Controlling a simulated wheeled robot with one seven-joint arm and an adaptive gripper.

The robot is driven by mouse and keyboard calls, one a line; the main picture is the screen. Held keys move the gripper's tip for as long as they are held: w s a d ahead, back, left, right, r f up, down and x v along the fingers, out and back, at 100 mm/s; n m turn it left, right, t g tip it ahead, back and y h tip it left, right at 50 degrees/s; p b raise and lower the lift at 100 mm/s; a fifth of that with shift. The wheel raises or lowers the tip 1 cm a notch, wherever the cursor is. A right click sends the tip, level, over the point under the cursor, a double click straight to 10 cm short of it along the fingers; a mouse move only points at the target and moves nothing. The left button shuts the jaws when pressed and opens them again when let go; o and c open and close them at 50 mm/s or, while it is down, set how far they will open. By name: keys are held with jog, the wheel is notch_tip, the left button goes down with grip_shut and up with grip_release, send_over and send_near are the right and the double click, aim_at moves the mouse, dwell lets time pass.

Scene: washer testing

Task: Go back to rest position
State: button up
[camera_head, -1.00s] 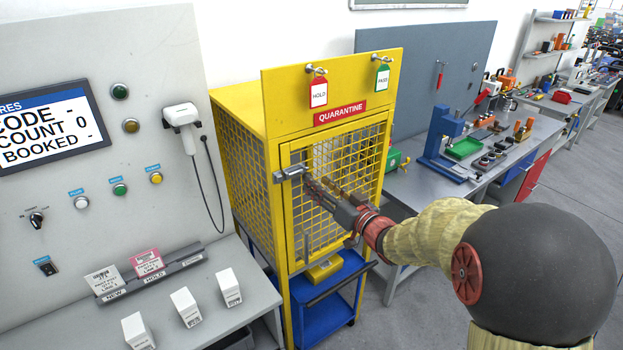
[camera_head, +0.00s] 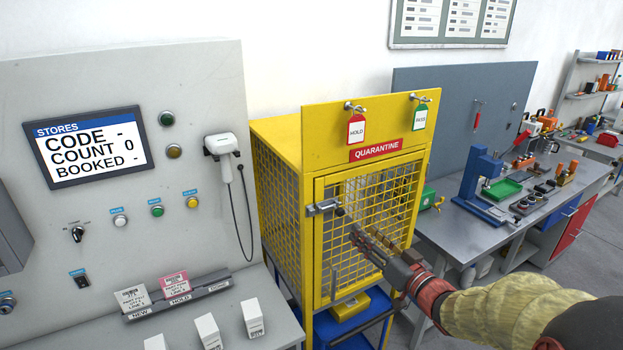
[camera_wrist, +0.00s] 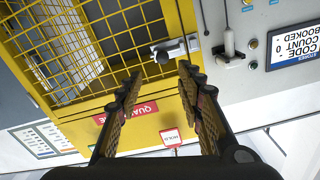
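My gripper (camera_head: 354,234) is in front of the mesh door of the yellow quarantine cage (camera_head: 316,128) in the head view. In the wrist view its two fingers (camera_wrist: 158,84) stand apart with nothing between them, so it is open and empty. The cage door looks closed. Its latch (camera_head: 324,208), with a dark knob, is at the door's upper left, up and left of my fingers; the latch (camera_wrist: 176,50) also shows beyond the fingertips in the wrist view. My fingers appear apart from the latch.
A red HOLD tag (camera_head: 356,128) and a green PASS tag (camera_head: 420,116) hang on the cage top. At left stand a panel with a STORES screen (camera_head: 88,146), a corded scanner (camera_head: 220,146) and white boxes (camera_head: 254,318). A workbench (camera_head: 468,238) with tools is at right.

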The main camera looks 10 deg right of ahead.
jog(key=s+d+f+m+g+h, duration=0.1)
jog(key=d+f+g+h, duration=0.2)
jog(key=d+f+h, duration=0.45)
jog(key=s+d+f+m+g+h, duration=0.1)
jog(key=s+d+f+g, duration=0.15)
jog(key=s, duration=0.25)
jog(key=s+d+f+m+g+h, duration=0.1)
jog(key=s+d+f+g, duration=0.1)
jog(key=s+f+g, duration=0.3)
jog(key=s+a+r+g+y+b, duration=0.1)
jog(key=s+a+r+g, duration=0.1)
jog(key=s+a, duration=0.45)
jog(key=s+a+r+g+y+b, duration=0.15)
jog(key=s+a, duration=0.25)
jog(key=s, duration=0.6)
jog(key=s+a+r+n+t+y, duration=0.1)
jog(key=s+a+r+n+t, duration=0.1)
jog(key=a+r, duration=0.4)
jog(key=s+a, duration=0.1)
jog(key=a, duration=0.2)
jog(key=shift+r, duration=0.4)
jog(key=shift+s+d, duration=0.1)
